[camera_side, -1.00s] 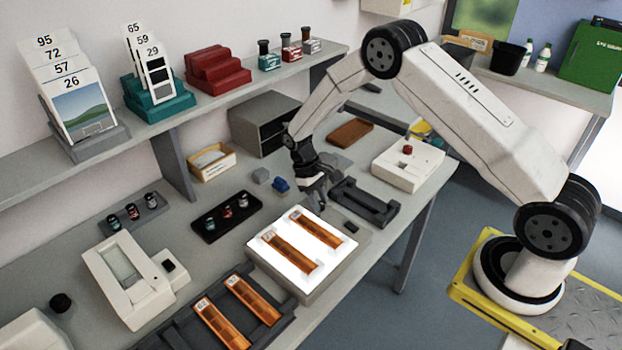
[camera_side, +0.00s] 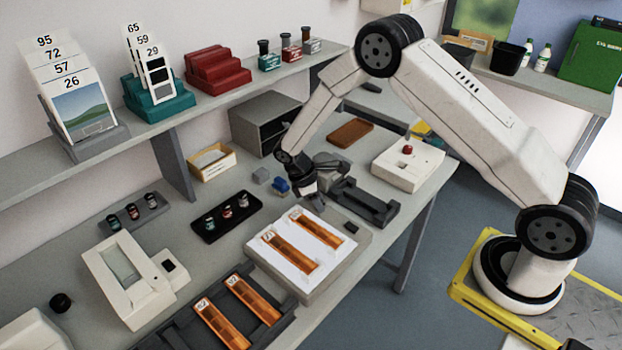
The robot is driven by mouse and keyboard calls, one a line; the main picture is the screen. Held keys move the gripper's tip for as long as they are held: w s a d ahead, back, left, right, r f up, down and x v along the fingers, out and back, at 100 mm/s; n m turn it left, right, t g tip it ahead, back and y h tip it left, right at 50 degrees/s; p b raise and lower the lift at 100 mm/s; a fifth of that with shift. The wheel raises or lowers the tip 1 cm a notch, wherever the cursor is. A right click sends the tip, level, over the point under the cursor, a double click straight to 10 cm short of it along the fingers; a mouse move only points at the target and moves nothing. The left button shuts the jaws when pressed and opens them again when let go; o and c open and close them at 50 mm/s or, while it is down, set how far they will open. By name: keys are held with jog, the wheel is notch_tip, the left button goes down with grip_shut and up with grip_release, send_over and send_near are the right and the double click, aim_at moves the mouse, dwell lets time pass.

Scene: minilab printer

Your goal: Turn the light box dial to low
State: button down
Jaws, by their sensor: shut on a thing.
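The light box (camera_side: 349,247) stands on the bench at the middle front. Its white panel looks dull and pale, and two orange film strips (camera_side: 290,254) lie on it. A small dark square (camera_side: 351,228) sits on its right part. My gripper (camera_side: 318,203) points down at the far corner of the light box, its fingers close together.
A dark grey holder (camera_side: 365,203) stands close to the right of my gripper. A small blue item (camera_side: 281,185) and a black tray of small bottles (camera_side: 226,216) are to the left. A dark rack with film strips (camera_side: 222,313) is in front.

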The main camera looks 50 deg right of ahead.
jog(key=shift+s, duration=0.1)
dwell(0.3)
jog(key=shift+c, duration=2)
grip_release()
jog(key=v, duration=0.6)
jog(key=shift+a+r, duration=0.1)
jog(key=shift+r, duration=0.25)
jog(key=shift+w+a+r, duration=0.15)
jog(key=shift+w+r, duration=0.15)
jog(key=shift+r, duration=0.2)
